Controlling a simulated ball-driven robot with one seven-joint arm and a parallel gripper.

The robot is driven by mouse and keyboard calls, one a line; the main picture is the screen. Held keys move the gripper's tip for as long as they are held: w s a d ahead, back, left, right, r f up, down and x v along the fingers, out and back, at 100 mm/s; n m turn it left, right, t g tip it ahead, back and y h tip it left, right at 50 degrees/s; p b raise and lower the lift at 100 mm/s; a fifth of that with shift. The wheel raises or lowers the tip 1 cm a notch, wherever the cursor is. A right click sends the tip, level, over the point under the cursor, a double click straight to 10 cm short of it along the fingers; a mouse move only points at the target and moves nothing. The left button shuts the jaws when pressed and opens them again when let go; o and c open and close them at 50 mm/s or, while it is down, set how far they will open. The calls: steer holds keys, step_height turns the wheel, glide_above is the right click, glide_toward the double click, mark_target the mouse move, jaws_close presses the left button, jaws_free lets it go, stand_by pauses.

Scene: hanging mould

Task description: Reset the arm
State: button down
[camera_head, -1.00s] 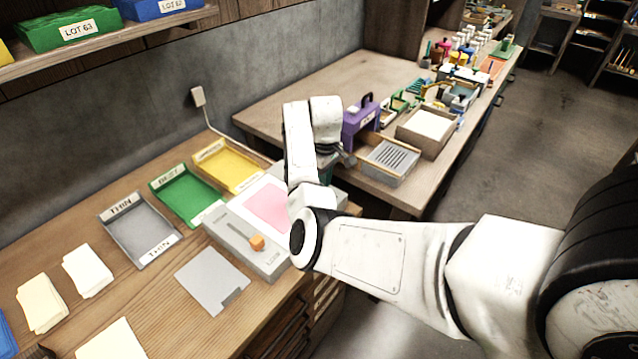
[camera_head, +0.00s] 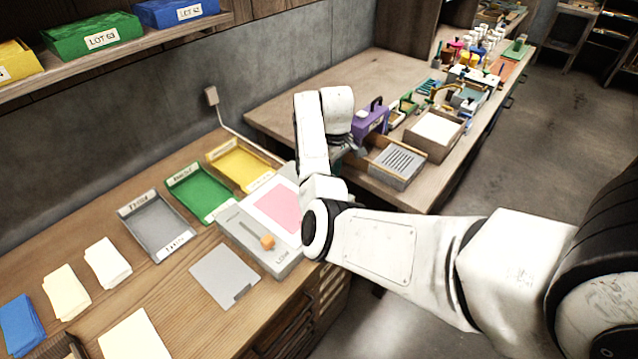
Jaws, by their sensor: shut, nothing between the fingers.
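My arm (camera_head: 380,245) reaches in from the right edge. It bends at a round elbow joint by the grey light box and rises to the wrist (camera_head: 312,135). My gripper (camera_head: 347,147) shows only in part, small and dark, below the folded wrist link, near the left side of the slatted tray. Its fingertips are mostly hidden behind the wrist. It is shut and holds nothing that I can see.
Below the arm is the light box with a pink panel (camera_head: 277,205) and orange knob (camera_head: 267,242). Grey (camera_head: 160,228), green (camera_head: 203,190) and yellow (camera_head: 240,163) trays lie left of it. A purple case (camera_head: 371,118) and slatted tray (camera_head: 393,165) stand beyond the wrist.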

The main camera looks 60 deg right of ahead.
steer(key=shift+f, duration=0.1)
steer(key=shift+g+h, duration=0.3)
steer(key=shift+h, duration=0.4)
steer(key=s+a+f, duration=0.2)
steer(key=a+f, duration=0.1)
steer(key=s+a+f+b, duration=0.1)
steer(key=a, duration=0.1)
steer(key=shift+s+f, duration=0.1)
steer(key=shift+f, duration=0.2)
steer(key=s+a+f+b, duration=0.1)
steer(key=s+a, duration=0.3)
steer(key=a, duration=0.6)
steer(key=s+a+f+n+t+b, duration=0.1)
steer(key=s+a, duration=0.4)
steer(key=a, duration=0.5)
steer(key=s+a+f+y+b, duration=0.1)
steer(key=s+a, duration=0.4)
steer(key=a, duration=0.5)
steer(key=shift+a+f+n+t, duration=0.2)
steer(key=shift+f+n+t, duration=0.15)
steer(key=shift+f, duration=0.5)
